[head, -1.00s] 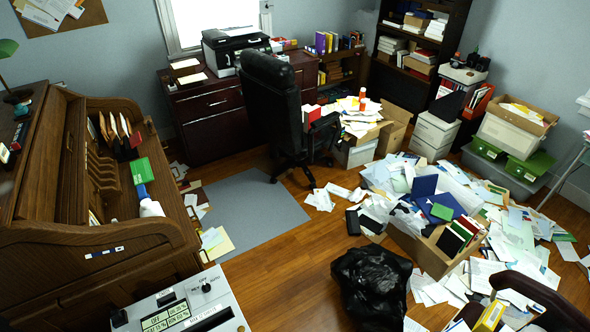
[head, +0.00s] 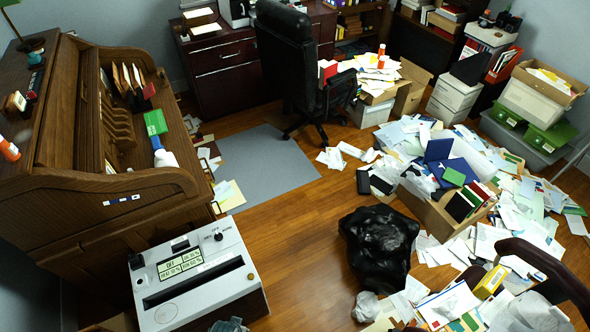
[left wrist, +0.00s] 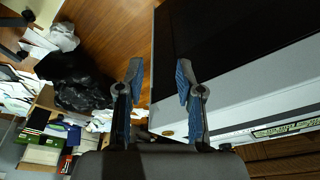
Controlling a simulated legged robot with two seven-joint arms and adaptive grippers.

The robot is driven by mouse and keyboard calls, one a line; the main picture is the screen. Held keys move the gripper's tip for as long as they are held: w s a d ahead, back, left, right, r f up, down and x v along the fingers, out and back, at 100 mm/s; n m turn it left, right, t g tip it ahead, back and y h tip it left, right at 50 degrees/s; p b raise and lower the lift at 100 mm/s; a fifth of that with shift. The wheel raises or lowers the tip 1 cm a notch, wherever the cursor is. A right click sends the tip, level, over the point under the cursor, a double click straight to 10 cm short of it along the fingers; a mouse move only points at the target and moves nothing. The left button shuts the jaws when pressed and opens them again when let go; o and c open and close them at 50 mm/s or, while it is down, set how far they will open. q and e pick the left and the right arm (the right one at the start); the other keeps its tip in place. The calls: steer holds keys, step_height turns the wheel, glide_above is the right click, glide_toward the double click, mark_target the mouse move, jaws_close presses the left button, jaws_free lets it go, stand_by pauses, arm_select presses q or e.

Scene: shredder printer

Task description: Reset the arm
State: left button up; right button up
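The light grey shredder (head: 205,290) stands at the lower left of the head view, with a dark slot, a display and knobs on top. It also fills the right of the left wrist view (left wrist: 225,108). My left gripper (left wrist: 159,75) shows its two blue-padded fingers apart, with nothing between them. Its right finger overlaps the shredder's edge in that view; I cannot tell whether they touch. A small grey piece, probably part of a gripper, shows at the bottom edge of the head view. My right gripper cannot be made out.
A black bag (head: 378,245) lies on the floor right of the shredder. A wooden roll-top desk (head: 110,190) stands behind it. Papers and an overfull box (head: 440,215) cover the right-hand floor. Bare wood floor (head: 290,240) lies between shredder and bag.

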arm_select(q)
steer(key=s+f, duration=0.3)
steer(key=f, duration=0.5)
steer(key=s+f, duration=0.4)
steer(key=f, duration=0.3)
steer(key=s+a+f+g, duration=0.1)
steer(key=s+a+f, duration=0.2)
steer(key=s+f, duration=0.7)
steer(key=s, duration=0.3)
steer(key=shift+s+a+g, duration=0.25)
steer(key=shift+s+g, duration=0.05)
